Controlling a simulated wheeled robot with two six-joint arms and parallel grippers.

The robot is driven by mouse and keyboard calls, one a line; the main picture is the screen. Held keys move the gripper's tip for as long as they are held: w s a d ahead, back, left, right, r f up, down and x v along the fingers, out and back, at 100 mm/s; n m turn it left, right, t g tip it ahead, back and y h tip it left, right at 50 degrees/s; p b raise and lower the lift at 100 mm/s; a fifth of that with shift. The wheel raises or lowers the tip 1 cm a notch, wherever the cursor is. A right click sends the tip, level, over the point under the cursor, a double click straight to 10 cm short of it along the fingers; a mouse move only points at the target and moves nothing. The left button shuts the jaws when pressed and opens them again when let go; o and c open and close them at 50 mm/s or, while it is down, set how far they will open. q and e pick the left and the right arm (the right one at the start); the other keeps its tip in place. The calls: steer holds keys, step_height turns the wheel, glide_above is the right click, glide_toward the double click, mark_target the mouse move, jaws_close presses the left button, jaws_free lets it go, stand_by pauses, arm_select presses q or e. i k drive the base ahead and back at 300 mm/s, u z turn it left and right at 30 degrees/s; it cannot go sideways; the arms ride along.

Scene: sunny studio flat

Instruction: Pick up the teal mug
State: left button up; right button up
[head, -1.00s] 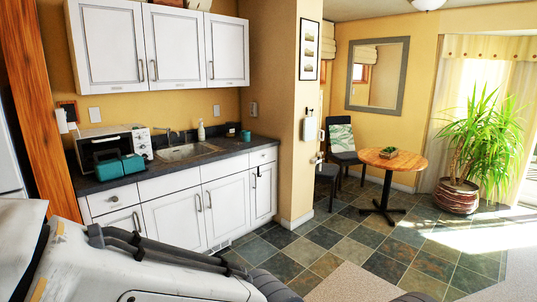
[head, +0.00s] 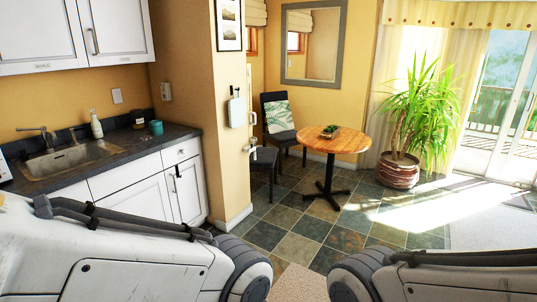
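The teal mug (head: 156,127) stands on the dark kitchen counter (head: 118,152), near its right end by the wall corner. A small dark object (head: 138,119) stands just behind it to the left. My two arms show as large pale links along the bottom of the head view, the left one at lower left and the right one at lower right. Neither gripper is in view, and both arms are well apart from the mug.
A sink (head: 70,158) and a soap bottle (head: 96,125) are left of the mug. The wall corner (head: 228,140) juts out right of the counter. A round wooden table (head: 325,142), chairs and a potted plant (head: 400,170) stand farther right. Tiled floor (head: 300,222) lies open before the cabinets.

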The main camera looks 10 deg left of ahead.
mark_target(156, 126)
steer(key=u, duration=0.05)
steer(key=i, duration=2.2)
steer(key=u, duration=0.65)
steer(key=i, duration=1.85)
steer(key=u, duration=1.4)
steer(key=i, duration=1.15)
steer(key=u, duration=0.5)
